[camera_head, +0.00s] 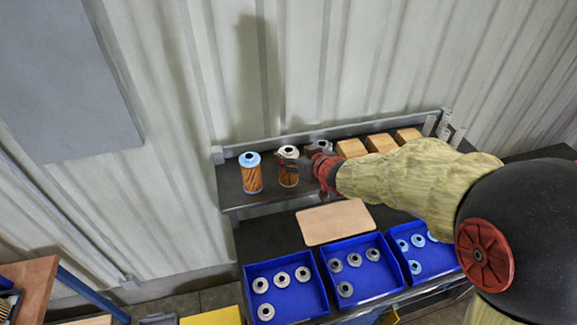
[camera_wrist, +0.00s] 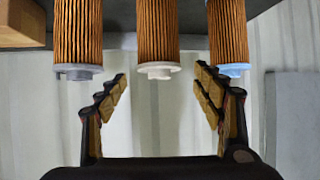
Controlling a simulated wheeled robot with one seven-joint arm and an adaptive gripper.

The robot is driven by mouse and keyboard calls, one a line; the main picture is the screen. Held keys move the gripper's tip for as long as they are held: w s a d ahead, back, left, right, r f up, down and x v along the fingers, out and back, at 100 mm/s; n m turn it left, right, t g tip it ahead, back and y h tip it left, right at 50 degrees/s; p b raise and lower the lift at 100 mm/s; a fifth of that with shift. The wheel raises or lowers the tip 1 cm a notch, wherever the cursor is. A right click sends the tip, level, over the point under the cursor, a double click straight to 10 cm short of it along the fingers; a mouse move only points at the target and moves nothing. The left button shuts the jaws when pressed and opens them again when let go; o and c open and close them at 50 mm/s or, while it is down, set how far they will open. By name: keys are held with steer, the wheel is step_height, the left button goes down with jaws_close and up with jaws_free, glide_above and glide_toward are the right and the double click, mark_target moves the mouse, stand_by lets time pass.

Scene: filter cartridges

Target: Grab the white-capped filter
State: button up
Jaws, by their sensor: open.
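The white-capped filter (camera_head: 288,177) stands upright on the shelf, an orange pleated cartridge in the middle of a row of three. In the wrist view, where caps point down, the white-capped filter (camera_wrist: 158,35) is centred between my gripper's spread fingers. My gripper (camera_wrist: 161,78) is open and empty, its fingertips near the level of the white cap. In the head view my gripper (camera_head: 304,160) reaches in from the right. It partly covers the grey-capped filter (camera_head: 320,147). That filter also shows at left in the wrist view (camera_wrist: 78,35).
A blue-capped filter (camera_head: 252,178) stands left of the white one, and at right in the wrist view (camera_wrist: 228,35). Wooden blocks (camera_head: 381,143) sit further right on the shelf (camera_head: 232,199). Blue bins (camera_head: 286,317) with rings stand below, beside a tan board (camera_head: 335,222).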

mark_target(290, 151)
steer(key=x, duration=0.4)
steer(key=shift+w+a, duration=0.1)
steer(key=shift+w, duration=0.3)
steer(key=shift+s, duration=0.1)
steer(key=shift+c, duration=0.4)
steer(key=c, duration=1.5)
steer(key=shift+c, duration=0.3)
